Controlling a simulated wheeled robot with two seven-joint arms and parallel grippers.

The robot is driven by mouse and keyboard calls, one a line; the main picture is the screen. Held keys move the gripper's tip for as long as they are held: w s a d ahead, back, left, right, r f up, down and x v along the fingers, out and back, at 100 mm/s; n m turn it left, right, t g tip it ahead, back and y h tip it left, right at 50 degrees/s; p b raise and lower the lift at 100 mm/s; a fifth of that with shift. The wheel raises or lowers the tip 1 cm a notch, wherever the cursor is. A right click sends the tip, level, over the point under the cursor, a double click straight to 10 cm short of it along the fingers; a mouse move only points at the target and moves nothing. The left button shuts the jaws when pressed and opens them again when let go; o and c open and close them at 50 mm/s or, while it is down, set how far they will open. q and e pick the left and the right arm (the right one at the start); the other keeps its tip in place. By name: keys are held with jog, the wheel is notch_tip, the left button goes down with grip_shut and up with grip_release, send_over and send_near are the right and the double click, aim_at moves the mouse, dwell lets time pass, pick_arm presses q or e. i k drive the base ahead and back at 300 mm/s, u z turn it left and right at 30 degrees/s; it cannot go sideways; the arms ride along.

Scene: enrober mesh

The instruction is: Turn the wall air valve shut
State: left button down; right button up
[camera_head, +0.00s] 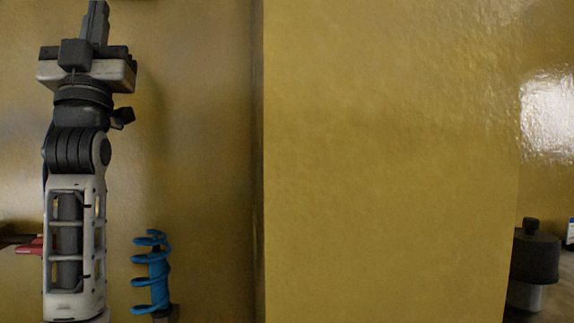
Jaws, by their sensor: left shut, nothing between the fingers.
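My left arm rises along the left side of the head view. Its gripper (97,20) is at the top, fingers pointing up and shut with nothing between them, in front of the yellow wall (195,120). I cannot make out a wall air valve for certain. A thin dark edge of something shows at the top border close to the fingertips, too cropped to identify. A red and dark piece (30,247) shows low at the left, partly hidden behind my arm; I cannot tell what it is. My right gripper is not in view.
A blue coiled hose (152,272) stands low, right of my left arm. A wide yellow panel or pillar (390,160) stands out in the middle. A dark-capped container (535,255) sits at the lower right. The wall between arm and pillar is bare above the hose.

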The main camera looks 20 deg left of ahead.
aim_at(36, 248)
jog(key=k, duration=1)
